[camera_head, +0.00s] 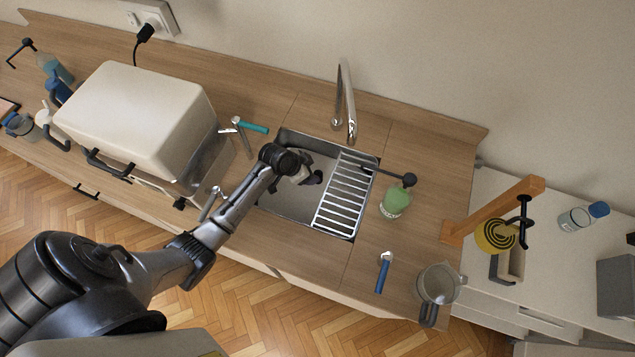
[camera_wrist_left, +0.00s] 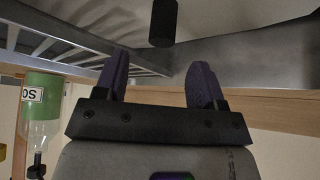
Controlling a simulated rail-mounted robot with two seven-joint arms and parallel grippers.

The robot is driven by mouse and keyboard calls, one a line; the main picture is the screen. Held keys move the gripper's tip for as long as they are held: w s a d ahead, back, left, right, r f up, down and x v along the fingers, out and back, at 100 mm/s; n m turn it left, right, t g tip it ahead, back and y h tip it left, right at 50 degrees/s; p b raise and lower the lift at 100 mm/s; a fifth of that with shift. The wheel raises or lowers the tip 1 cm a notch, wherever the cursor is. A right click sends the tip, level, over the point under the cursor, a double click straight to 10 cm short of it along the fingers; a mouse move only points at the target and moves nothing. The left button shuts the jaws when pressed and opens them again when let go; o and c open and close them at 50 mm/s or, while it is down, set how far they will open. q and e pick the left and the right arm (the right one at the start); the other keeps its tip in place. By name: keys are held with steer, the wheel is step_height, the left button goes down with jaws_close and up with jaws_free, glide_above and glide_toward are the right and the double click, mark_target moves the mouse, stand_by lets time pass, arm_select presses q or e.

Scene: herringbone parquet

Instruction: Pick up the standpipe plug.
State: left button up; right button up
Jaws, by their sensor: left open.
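The standpipe plug appears to be the dark upright cylinder (camera_wrist_left: 164,22) at the top of the left wrist view, cut off by the frame edge. It is inside the metal sink (camera_head: 285,205). My left gripper (camera_head: 312,170) reaches into the sink from the left; its two purple fingers (camera_wrist_left: 160,65) are apart with nothing between them. The cylinder shows beyond the fingertips, roughly in line with the gap, and looks apart from them. In the head view I cannot make out the plug; my arm and gripper cover that part of the sink. My right gripper is not in view.
A wire rack (camera_head: 343,195) covers the sink's right side. A tap (camera_head: 346,105) stands behind. A green bottle (camera_head: 396,202) holding a dark-headed brush stands right of the sink, also in the wrist view (camera_wrist_left: 43,100). A white box-like appliance (camera_head: 140,115) stands left.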

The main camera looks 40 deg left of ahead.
mark_target(316, 174)
arm_select(q)
steer(key=shift+b+x, duration=0.35)
steer(key=shift+x, duration=3.2)
steer(key=shift+s+a+f, duration=0.1)
steer(key=shift+a, duration=0.05)
steer(key=shift+c, duration=0.2)
steer(key=c, duration=1)
steer(key=shift+o, duration=0.2)
